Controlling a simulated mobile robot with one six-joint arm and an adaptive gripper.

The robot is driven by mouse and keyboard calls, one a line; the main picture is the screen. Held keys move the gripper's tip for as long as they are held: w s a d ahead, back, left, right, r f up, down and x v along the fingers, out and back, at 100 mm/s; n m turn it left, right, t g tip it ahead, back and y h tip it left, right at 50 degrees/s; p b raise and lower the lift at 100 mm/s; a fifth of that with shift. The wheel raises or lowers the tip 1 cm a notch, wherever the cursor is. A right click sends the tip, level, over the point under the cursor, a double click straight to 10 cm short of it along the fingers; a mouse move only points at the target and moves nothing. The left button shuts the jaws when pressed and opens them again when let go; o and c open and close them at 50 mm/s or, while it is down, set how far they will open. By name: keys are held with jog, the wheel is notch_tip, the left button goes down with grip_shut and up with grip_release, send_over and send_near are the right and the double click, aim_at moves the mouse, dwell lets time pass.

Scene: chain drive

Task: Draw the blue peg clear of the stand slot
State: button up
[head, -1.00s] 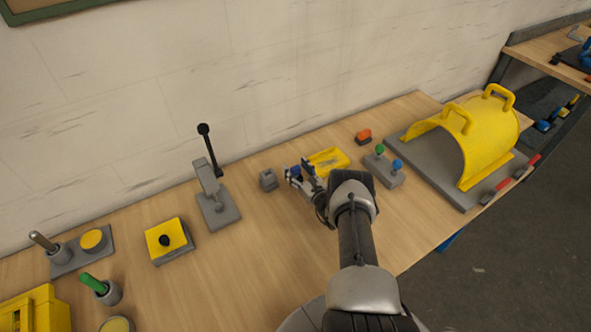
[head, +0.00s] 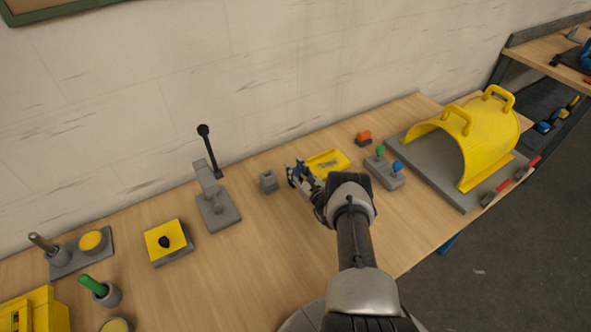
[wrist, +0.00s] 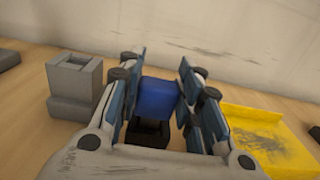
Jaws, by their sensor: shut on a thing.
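The blue peg (wrist: 158,98) is a blue block between the fingers of my gripper (wrist: 160,95) in the wrist view. My gripper is shut on it. A dark, square-edged piece (wrist: 150,132) shows just below the peg; I cannot tell whether it is the stand or whether the peg's lower end is in a slot. In the head view my gripper (head: 300,174) is low over the bench, and its fingers mostly hide the peg.
A grey block with a square opening (wrist: 75,75) stands left of my gripper. A yellow tray (head: 328,162) lies close on the right. A lever stand (head: 216,206) stands left.

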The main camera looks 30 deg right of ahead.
jog(key=shift+c, duration=1.4)
jog(key=shift+r+p, duration=2.8)
jog(key=shift+r, duration=1.75)
